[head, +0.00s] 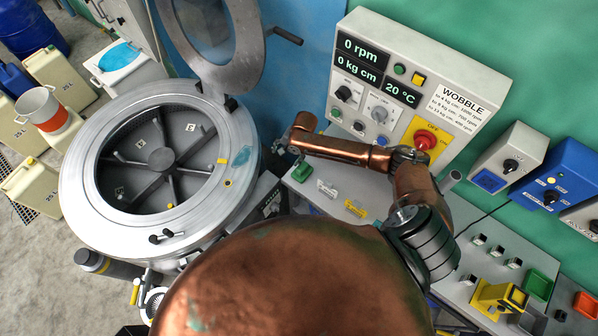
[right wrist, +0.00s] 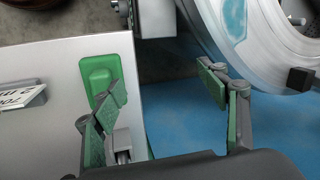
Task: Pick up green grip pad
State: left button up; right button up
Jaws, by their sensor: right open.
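A green piece that looks like the grip pad (head: 302,172) lies on the grey bench top, below the control box and right of the drum machine. In the right wrist view the green grip pad (right wrist: 97,72) is near the left edge of the gap, close to the bench edge. My right gripper (right wrist: 166,95) is open and empty. Its left finger covers the pad's lower right part; its right finger is over the blue floor, beside the drum. In the head view my right gripper (head: 284,146) is small, just above the pad. My left gripper is not in view.
The open drum machine (head: 82,207) stands left, its lid (head: 240,50) raised. The control box (head: 345,55) stands behind the bench. A clear-looking clip (head: 327,189) and a yellow piece (head: 355,208) lie near the pad. A green tray (head: 538,284) is far right.

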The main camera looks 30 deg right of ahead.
aim_at(302, 167)
jog(key=s+d+m+g+h, duration=0.1)
jog(key=s+d, duration=0.1)
jog(key=s+d+f+m+g+h+p, duration=0.1)
jog(key=s+d, duration=0.1)
jog(key=shift+s+d+f+m+g, duration=0.2)
jog(key=shift+s+d+m+g, duration=0.1)
jog(key=f, duration=0.2)
jog(key=f+p, duration=0.1)
jog(key=f, duration=0.1)
jog(key=shift+s+f, duration=0.1)
jog(key=shift+s, duration=0.3)
jog(key=shift+f, duration=0.65)
jog(key=shift+c, duration=0.4)
jog(key=c, duration=1.2)
